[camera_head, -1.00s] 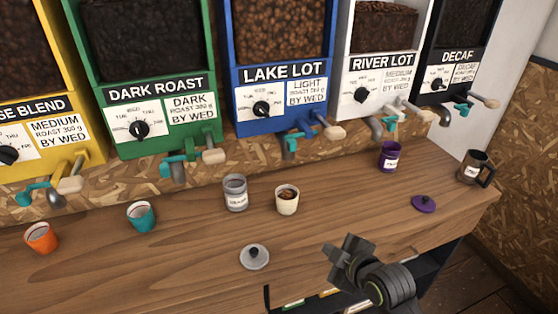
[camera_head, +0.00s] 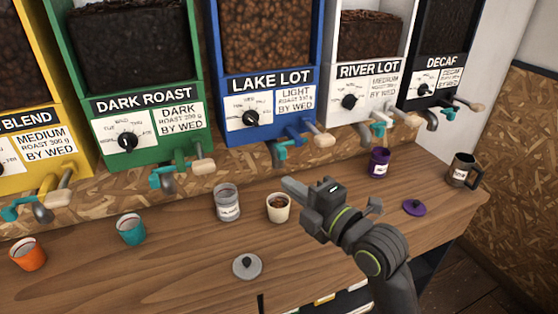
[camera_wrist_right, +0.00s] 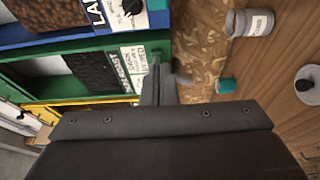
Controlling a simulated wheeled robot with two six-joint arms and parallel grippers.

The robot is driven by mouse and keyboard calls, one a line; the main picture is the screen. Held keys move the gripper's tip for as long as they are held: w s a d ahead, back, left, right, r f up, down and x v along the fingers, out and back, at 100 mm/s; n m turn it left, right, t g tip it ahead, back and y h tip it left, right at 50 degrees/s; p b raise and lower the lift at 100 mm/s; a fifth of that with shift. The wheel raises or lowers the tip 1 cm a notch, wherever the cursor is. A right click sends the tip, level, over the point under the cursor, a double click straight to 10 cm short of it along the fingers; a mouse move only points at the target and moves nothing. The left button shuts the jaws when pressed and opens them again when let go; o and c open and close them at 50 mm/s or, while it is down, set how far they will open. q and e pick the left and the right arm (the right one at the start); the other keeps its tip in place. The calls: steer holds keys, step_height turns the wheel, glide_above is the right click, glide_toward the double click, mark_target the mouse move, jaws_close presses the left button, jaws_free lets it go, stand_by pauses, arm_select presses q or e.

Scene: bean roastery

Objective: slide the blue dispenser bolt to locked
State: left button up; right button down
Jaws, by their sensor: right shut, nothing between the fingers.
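The blue dispenser (camera_head: 228,78) labelled LAKE LOT stands in the middle of the row; part of it shows in the wrist view (camera_wrist_right: 47,39). Under its front are a blue outlet, a teal piece (camera_head: 278,150) and a beige-ended handle (camera_head: 325,139). I cannot tell from this view which part is the bolt or how it is set. My right gripper (camera_head: 291,188) is shut and empty, below the outlet and apart from it, in front of a cream cup. Its fingers (camera_wrist_right: 158,82) point at the dispensers' lower fronts in the wrist view. My left gripper is not in view.
The cream cup (camera_head: 278,208) and a grey canister (camera_head: 227,203) stand below the blue dispenser. A grey lid (camera_head: 247,267), purple canister (camera_head: 379,163), purple lid (camera_head: 414,208), dark mug (camera_head: 462,171), and teal (camera_head: 131,229) and orange (camera_head: 28,254) cups are on the counter.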

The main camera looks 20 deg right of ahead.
steer(key=w+p, duration=0.5)
steer(key=w, duration=0.4)
steer(key=shift+w+d, duration=0.2)
steer(key=shift+w, duration=0.05)
steer(key=shift+d+f, duration=0.1)
stand_by(0.3)
